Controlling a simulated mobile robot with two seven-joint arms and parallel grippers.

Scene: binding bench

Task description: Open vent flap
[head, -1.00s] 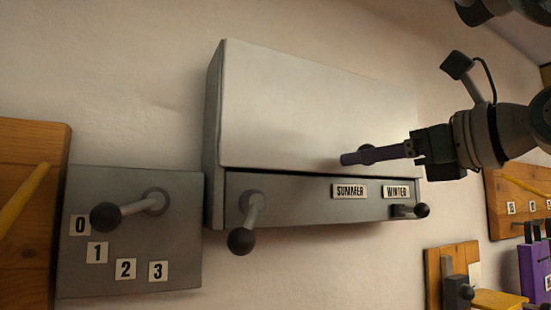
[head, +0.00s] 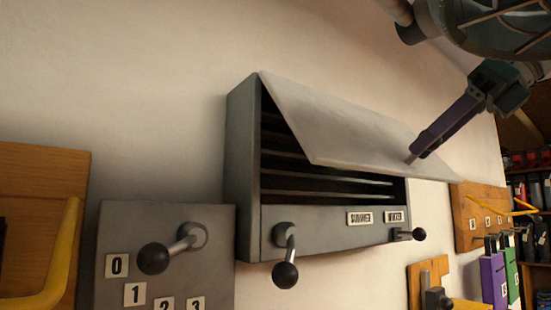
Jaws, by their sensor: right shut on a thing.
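The vent flap (head: 345,130) is a pale grey panel on the front of a grey wall box (head: 241,160). It is tilted outward from its top edge, and dark slats (head: 300,163) show in the gap beneath it. My right gripper (head: 420,147) comes in from the upper right, its purple fingers shut at the flap's lower right part. The flap's knob is hidden by the fingers. My left gripper is not in view.
Below the flap are SUMMER and WINTER labels (head: 359,218), a black-knobbed lever (head: 285,260) and a small lever (head: 410,234). A numbered lever plate (head: 215,255) stands left, beside a yellow handle (head: 68,240). Wooden boards (head: 475,213) and purple and green binders (head: 492,278) are at right.

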